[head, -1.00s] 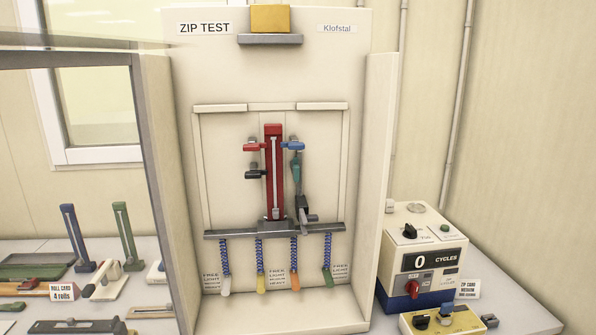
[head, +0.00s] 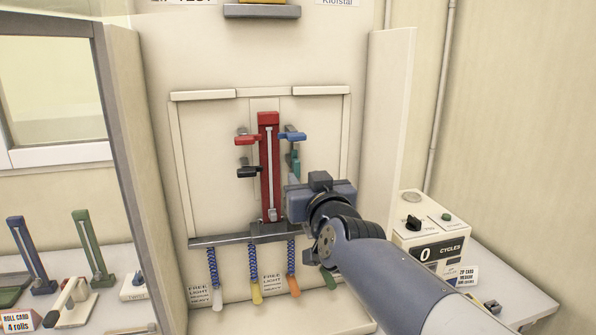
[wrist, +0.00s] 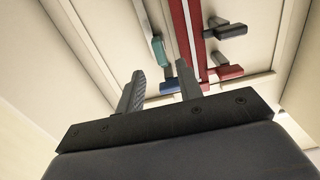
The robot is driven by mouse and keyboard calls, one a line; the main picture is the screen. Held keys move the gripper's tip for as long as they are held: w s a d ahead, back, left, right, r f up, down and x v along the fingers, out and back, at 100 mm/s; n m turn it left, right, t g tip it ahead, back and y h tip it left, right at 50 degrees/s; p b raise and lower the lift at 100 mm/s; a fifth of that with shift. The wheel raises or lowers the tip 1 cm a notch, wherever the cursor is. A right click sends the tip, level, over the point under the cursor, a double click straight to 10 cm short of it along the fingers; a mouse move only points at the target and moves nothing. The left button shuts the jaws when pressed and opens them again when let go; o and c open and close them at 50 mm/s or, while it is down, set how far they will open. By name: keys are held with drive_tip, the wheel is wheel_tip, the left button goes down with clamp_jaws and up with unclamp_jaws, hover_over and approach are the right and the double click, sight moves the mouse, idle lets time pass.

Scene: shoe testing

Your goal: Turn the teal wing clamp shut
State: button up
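The teal wing clamp (head: 295,163) is on the right of the upright red strip (head: 267,160), below the blue clamp (head: 292,135). Its wing lies along the strip, while the blue, red and black clamps point sideways. In the wrist view the teal clamp (wrist: 159,52) shows just beyond my gripper (wrist: 160,72). My gripper's two fingers are apart with nothing held; the teal clamp appears ahead of the gap, not visibly touched. In the head view my wrist hides what is below the teal clamp, and my fingertips are hidden.
A red clamp (head: 247,140) and a black clamp (head: 247,171) are on the strip's left. A grey bar (head: 220,240) with hanging coiled cords runs below. The cabinet's right wall (head: 388,130) stands beside my arm, and a cycle counter box (head: 425,225) is at right.

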sight(298, 168)
drive_tip(key=shift+p+x, duration=0.3)
drive_tip(key=shift+x, duration=2.85)
clamp_jaws()
